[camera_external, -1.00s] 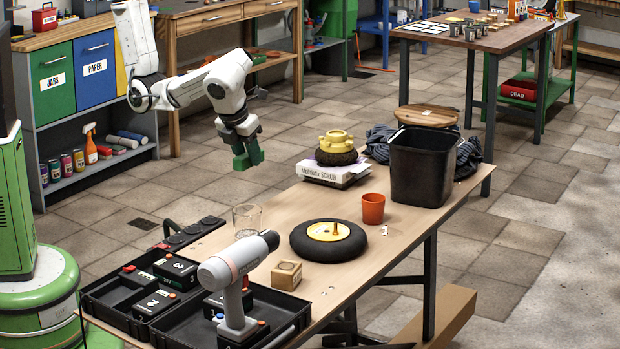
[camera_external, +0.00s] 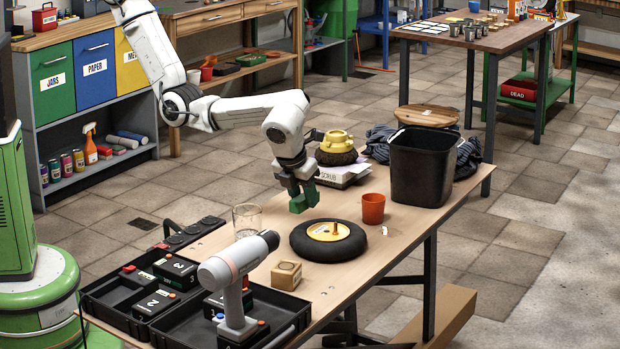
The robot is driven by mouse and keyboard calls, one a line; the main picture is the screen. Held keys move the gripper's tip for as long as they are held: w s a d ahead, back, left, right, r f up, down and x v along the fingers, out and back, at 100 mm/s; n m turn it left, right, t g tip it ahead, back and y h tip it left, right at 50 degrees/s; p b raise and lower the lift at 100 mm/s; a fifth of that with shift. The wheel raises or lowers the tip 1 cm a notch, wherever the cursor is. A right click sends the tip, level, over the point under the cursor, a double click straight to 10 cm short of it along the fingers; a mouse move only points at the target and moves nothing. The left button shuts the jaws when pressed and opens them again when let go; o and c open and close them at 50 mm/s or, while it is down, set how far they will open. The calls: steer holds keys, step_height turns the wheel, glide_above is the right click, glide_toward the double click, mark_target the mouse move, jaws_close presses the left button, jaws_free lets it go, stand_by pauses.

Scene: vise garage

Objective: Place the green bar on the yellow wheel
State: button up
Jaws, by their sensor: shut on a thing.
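My gripper (camera_external: 297,189) is shut on the green bar (camera_external: 304,201) and holds it in the air, near the back left of the wheel in the picture. The bar is small and partly hidden by the gripper. The wheel lies flat on the workbench (camera_external: 268,269), with a black tyre (camera_external: 345,249) and a yellow hub (camera_external: 322,232). An orange-brown peg (camera_external: 335,228) stands up from the hub.
An orange cup (camera_external: 373,209) and a black bin (camera_external: 424,170) stand right of the wheel. A glass (camera_external: 247,219), a wooden block (camera_external: 286,275) and a power drill (camera_external: 232,285) are to its left.

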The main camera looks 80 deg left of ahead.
mark_target(305, 210)
steer(key=shift+w+d+f, duration=0.15)
steer(key=shift+w+f, duration=0.15)
steer(key=shift+f, duration=1.55)
steer(key=shift+f, duration=0.15)
steer(key=o, duration=1.1)
steer(key=shift+s, duration=0.1)
